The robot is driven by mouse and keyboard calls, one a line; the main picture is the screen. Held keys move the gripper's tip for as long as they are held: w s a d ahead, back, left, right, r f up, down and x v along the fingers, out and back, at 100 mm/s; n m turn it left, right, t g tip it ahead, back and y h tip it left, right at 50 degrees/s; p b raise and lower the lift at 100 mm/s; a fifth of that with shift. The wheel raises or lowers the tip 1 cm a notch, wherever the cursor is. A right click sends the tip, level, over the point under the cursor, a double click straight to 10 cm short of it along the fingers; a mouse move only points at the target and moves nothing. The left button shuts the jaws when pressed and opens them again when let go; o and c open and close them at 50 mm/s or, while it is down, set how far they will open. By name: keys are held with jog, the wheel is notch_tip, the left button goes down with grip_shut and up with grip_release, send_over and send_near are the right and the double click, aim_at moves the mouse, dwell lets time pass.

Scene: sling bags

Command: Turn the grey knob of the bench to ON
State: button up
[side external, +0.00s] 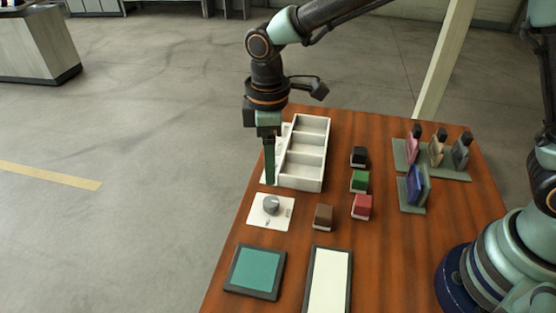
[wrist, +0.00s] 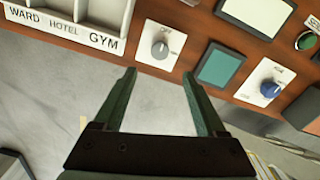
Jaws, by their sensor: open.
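The grey knob (side external: 271,204) sits on a white square plate (side external: 284,222) near the table's left edge. In the wrist view the grey knob (wrist: 160,50) is on its plate (wrist: 149,34), beyond my fingertips and between their lines. Small lettering on the plate seems to read OFF; I cannot tell exactly where the knob points. My gripper (side external: 270,182) is pointing down, beside the left wall of the white tray and behind the knob. Its dark green fingers (wrist: 158,74) are apart in the wrist view, with nothing between them.
A white compartment tray (side external: 325,160) stands behind the knob. A teal pad (side external: 255,270) and a pale panel (side external: 329,285) lie in front. Brown (side external: 323,216), red (side external: 362,206), green and black blocks stand to the right. The wrist view also shows a blue knob (wrist: 270,88).

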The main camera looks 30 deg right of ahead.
aim_at(271, 201)
notch_tip(271, 201, down, 11)
jog(key=shift+f, duration=0.2)
dwell(0.4)
grip_shut()
